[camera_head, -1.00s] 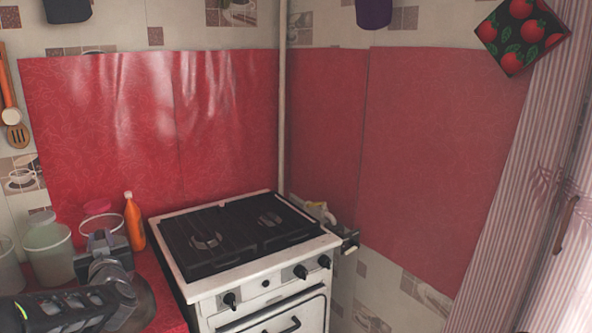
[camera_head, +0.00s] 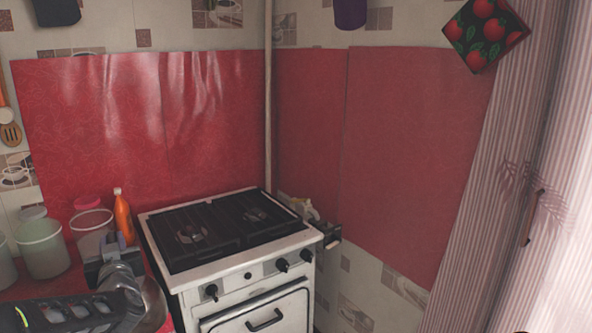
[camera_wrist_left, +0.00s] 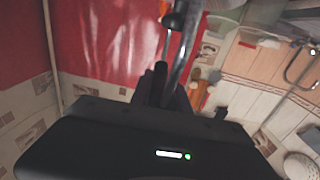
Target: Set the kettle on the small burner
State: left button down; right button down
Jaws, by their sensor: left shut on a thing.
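The white stove (camera_head: 165,279) stands in the corner with a black top. One burner (camera_head: 190,234) is at the left of its top and another burner (camera_head: 254,214) is at the right; I cannot clearly tell which is smaller. My left gripper (camera_head: 112,252) is left of the stove, above the red counter, and is shut. In the left wrist view its dark fingers (camera_wrist_left: 163,86) close around a shiny metal bar, apparently the kettle's handle (camera_wrist_left: 183,62). A grey metal curve, likely the kettle (camera_head: 155,303), shows beside my gripper, mostly hidden. My right gripper is not in view.
On the red counter (camera_head: 60,284) stand an orange bottle (camera_head: 124,217), a pale green container (camera_head: 43,248) and other tubs, close to my left gripper. Red-covered walls (camera_head: 100,130) border the stove. A striped curtain (camera_head: 487,220) hangs at the right. The stove top is clear.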

pick_arm(q)
jog(key=s+d+f+m+t+h, duration=0.1)
jog(key=d+f+m+h, duration=0.2)
jog(key=d+f, duration=0.6)
jog(key=s+d+f+m+t+h, duration=0.2)
jog(key=d+f+h, duration=0.5)
jog(key=d, duration=0.9)
notch_tip(320, 180, down, 3)
jog(key=shift+s+d+r+m, duration=0.15)
jog(key=shift+d+m, duration=0.25)
jog(key=shift+m, duration=0.5)
